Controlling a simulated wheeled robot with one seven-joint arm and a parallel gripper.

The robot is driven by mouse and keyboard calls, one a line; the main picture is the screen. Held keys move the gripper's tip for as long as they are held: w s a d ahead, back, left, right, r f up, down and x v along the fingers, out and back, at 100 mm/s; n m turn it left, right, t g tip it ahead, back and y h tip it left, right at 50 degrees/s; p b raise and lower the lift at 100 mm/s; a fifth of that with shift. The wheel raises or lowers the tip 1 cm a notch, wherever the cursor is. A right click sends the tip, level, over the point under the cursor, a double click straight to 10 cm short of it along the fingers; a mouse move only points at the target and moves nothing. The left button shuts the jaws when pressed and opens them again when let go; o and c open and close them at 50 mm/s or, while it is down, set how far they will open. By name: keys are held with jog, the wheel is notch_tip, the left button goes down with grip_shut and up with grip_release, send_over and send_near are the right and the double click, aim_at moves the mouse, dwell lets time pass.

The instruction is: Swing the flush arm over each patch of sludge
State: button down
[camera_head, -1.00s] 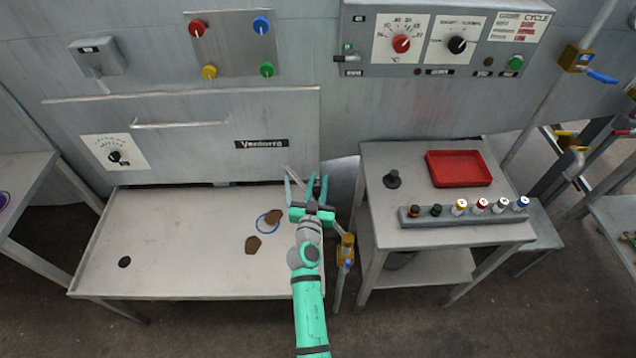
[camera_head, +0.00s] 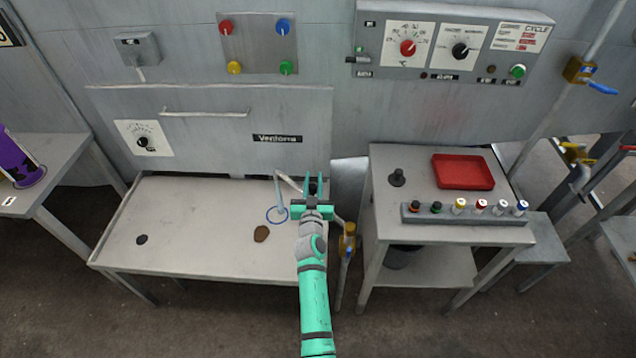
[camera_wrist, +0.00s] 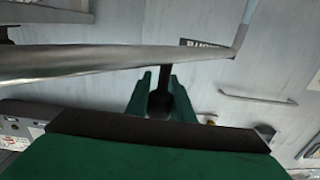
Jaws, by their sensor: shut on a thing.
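The flush arm (camera_head: 287,179) is a thin grey pipe at the right end of the metal table, with its spout hanging down over a blue ring (camera_head: 267,220). My gripper (camera_head: 314,187) is shut on the flush arm above the table's right edge. In the wrist view the pipe (camera_wrist: 110,62) crosses just beyond my fingers (camera_wrist: 161,98). One brown patch of sludge (camera_head: 261,233) lies on the table, just left of and nearer than the blue ring. No sludge shows inside the ring.
The table (camera_head: 190,215) has a dark round spot (camera_head: 141,240), perhaps a drain, at its left and is otherwise bare. A brass valve (camera_head: 348,230) stands at its right.

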jog(key=shift+w+d, duration=0.1)
jog(key=shift+d, duration=0.05)
jog(key=c, duration=1.5)
grip_release()
jog(key=shift+w+d, duration=0.1)
jog(key=shift+w, duration=0.1)
jog(key=shift+c, duration=0.2)
send_near(315, 193)
jog(key=w, duration=0.5)
jog(key=shift+d+r, duration=0.15)
